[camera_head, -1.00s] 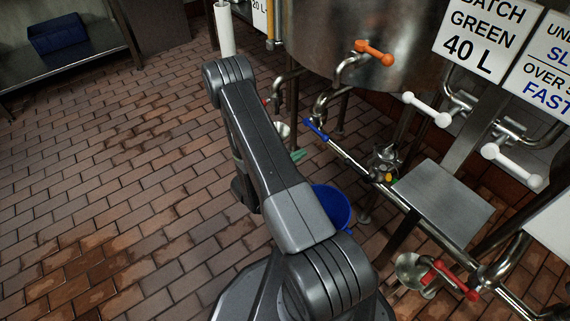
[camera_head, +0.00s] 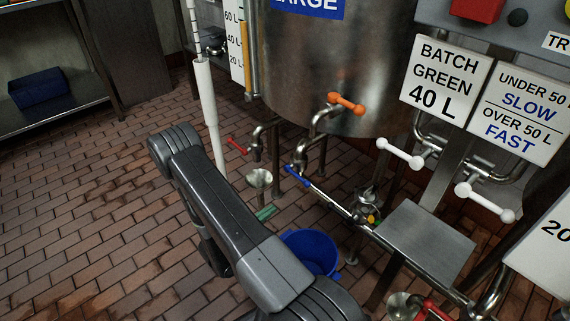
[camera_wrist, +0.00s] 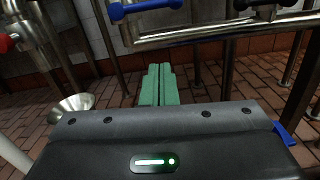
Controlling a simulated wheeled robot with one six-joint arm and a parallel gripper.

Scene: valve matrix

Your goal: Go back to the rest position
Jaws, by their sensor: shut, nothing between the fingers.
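My gripper shows in the wrist view as two green fingers (camera_wrist: 157,86), side by side with their tips together, and nothing is held between them. In the head view the green fingers (camera_head: 265,213) show just left of the blue bucket and below the blue-handled valve (camera_head: 295,175). They look apart from both. My dark grey arm covers part of the floor and part of the bucket in the head view. In the wrist view the fingers point toward the pipes and the tiled wall, with a blue handle (camera_wrist: 145,8) above them.
A steel tank (camera_head: 330,60) with an orange-handled valve (camera_head: 346,103) stands behind. A funnel (camera_head: 258,178) and white pole (camera_head: 208,110) are close left of the fingers. A blue bucket (camera_head: 312,250) stands on the floor. Open brick floor (camera_head: 80,215) lies left.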

